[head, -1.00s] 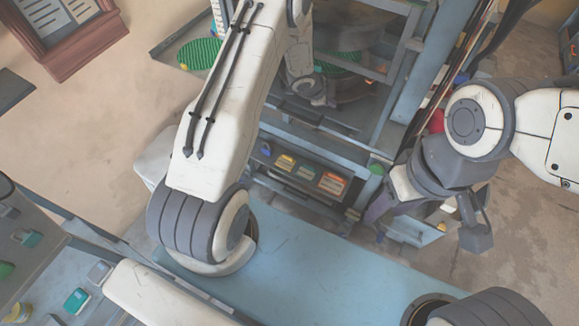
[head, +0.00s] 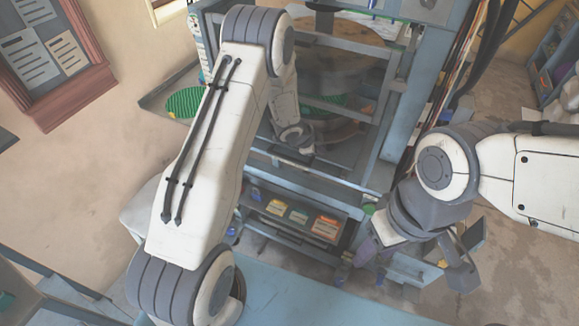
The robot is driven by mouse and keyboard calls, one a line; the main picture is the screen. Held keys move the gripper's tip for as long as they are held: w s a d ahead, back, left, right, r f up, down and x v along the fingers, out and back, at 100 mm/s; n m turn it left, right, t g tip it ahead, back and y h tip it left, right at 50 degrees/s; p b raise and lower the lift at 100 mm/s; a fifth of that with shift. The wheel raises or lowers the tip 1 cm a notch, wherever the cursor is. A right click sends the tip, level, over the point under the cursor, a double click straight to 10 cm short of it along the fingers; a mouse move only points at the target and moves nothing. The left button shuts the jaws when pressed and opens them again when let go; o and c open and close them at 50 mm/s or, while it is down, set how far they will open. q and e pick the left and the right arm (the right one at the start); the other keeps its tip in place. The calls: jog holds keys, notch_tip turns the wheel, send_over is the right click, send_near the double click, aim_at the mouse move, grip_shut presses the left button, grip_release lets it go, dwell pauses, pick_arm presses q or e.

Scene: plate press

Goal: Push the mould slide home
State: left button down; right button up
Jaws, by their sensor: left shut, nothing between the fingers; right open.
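The press (head: 395,105) stands at the top middle, a blue-grey frame with a large round dark body behind its bars. The mould slide cannot be picked out with certainty among the rails and dark parts at its front. My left gripper (head: 292,154) is shut and empty, low at the front of the press by a dark ledge. My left arm hides part of the press, and I cannot tell whether the gripper touches anything. My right gripper (head: 462,256) is open and empty, to the right of the press's lower front corner.
A green ribbed disc (head: 185,102) lies on a side tray at the press's left. More green (head: 325,103) shows inside the frame. A framed notice board (head: 45,60) and a blue shelf (head: 555,70) stand at the sides.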

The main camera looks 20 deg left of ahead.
pick_arm(q)
jog(key=v, duration=1)
jog(key=shift+s+p, duration=0.35)
jog(key=shift+s, duration=0.15)
